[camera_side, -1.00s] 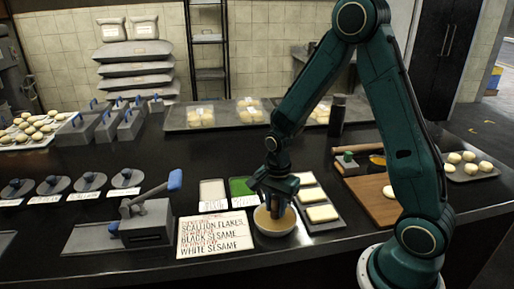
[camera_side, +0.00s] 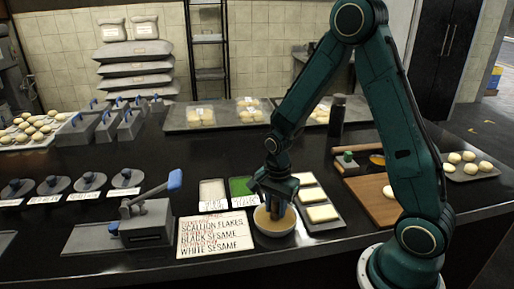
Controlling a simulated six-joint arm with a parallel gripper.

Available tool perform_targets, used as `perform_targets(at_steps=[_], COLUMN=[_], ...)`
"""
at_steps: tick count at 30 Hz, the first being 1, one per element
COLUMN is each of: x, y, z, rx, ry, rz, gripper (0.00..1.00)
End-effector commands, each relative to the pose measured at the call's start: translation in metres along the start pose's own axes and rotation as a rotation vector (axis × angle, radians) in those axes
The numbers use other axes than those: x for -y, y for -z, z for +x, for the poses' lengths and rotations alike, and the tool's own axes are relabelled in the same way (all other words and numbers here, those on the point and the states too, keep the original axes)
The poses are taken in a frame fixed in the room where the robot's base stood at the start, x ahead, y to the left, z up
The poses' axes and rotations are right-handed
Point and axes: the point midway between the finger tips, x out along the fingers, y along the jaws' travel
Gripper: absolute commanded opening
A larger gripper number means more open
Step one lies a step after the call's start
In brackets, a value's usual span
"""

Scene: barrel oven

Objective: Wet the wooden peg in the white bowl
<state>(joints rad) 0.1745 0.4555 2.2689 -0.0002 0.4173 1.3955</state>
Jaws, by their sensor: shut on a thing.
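The white bowl (camera_side: 274,229) stands on the dark counter, left of a tray, with a tan content inside. My gripper (camera_side: 276,208) points down over the bowl, with its fingertips at the level of the rim or just inside it. It is shut on the wooden peg (camera_side: 275,213), of which only a small brownish part shows between the fingers. The fingers hide most of the peg, and I cannot tell how deep its lower end is in the bowl.
A tray with pale square slabs (camera_side: 322,213) is close on the bowl's right. A lettered sign (camera_side: 215,234) and a lever press (camera_side: 146,222) stand to the left. White and green trays (camera_side: 241,187) lie behind. A wooden board (camera_side: 376,199) lies further right.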

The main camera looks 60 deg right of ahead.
Motion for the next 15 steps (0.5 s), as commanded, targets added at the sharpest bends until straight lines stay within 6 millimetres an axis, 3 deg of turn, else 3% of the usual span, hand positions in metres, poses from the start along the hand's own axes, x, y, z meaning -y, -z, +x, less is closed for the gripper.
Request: perform_targets(at_steps=[15], x=[-0.0001], y=[0.0], z=[0.0047], rx=[0.0], ry=[0.0], rz=[0.0], gripper=[0.08])
